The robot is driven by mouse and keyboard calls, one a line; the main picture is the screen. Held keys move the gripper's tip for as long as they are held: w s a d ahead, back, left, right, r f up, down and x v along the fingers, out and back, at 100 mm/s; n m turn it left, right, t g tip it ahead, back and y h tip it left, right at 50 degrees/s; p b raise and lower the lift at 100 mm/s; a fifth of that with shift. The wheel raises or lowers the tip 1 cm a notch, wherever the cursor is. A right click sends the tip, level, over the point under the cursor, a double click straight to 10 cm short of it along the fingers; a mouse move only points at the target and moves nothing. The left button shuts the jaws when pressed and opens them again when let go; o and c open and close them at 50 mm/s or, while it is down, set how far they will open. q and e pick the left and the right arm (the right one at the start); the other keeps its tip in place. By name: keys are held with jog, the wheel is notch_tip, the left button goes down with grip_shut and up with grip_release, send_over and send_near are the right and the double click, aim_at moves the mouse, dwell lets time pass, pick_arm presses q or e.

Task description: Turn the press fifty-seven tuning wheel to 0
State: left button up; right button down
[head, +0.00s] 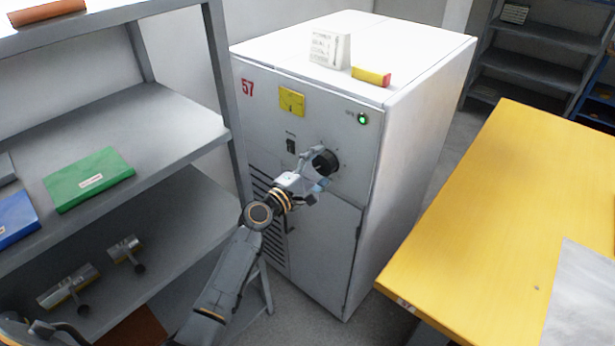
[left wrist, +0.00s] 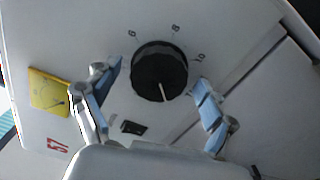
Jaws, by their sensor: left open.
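The tuning wheel is a round black knob (head: 326,162) on the front of the white cabinet marked 57 (head: 247,87). In the left wrist view the wheel (left wrist: 160,68) shows a white pointer line toward the lower edge of the picture. The figures 6, 8 and 10 show around its upper side there; other marks are hidden or unclear. My left gripper (head: 314,172) is open in front of the wheel. In the left wrist view its fingers (left wrist: 158,74) stand on either side of the wheel, with visible gaps. My right gripper is not in view.
A green lamp (head: 362,119), a yellow label (head: 291,101) and a small dark switch (head: 291,146) are on the cabinet front. Grey shelves (head: 170,118) stand left, a yellow table (head: 470,210) right.

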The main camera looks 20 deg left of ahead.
pick_arm(q)
jog(key=v, duration=1.1)
jog(key=shift+s, duration=0.15)
jog(key=s+f+m+g+y, duration=0.1)
jog(key=s+f+m+g, duration=0.3)
jog(key=f, duration=0.8)
jog(key=s+f+m+g+y, duration=0.15)
jog(key=s+f, duration=0.35)
jog(key=f, duration=0.8)
jog(key=s+f+m+g+y, duration=0.25)
jog(key=s+f, duration=0.25)
jog(key=f, duration=0.7)
jog(key=s+f+m+g, duration=0.2)
jog(key=s+f, duration=0.4)
jog(key=s, duration=0.5)
jog(key=s+f+m+g, duration=0.3)
jog(key=s+f+m, duration=0.2)
jog(key=s, duration=0.7)
jog(key=s+f+m+g+y, duration=0.1)
jog(key=s+f+m+g, duration=0.2)
jog(key=s+f, duration=0.5)
jog(key=s+m, duration=0.1)
jog(key=s, duration=0.3)
jog(key=shift+w+d, duration=0.1)
jog(key=shift+d, duration=0.05)
jog(key=shift+c, duration=0.2)
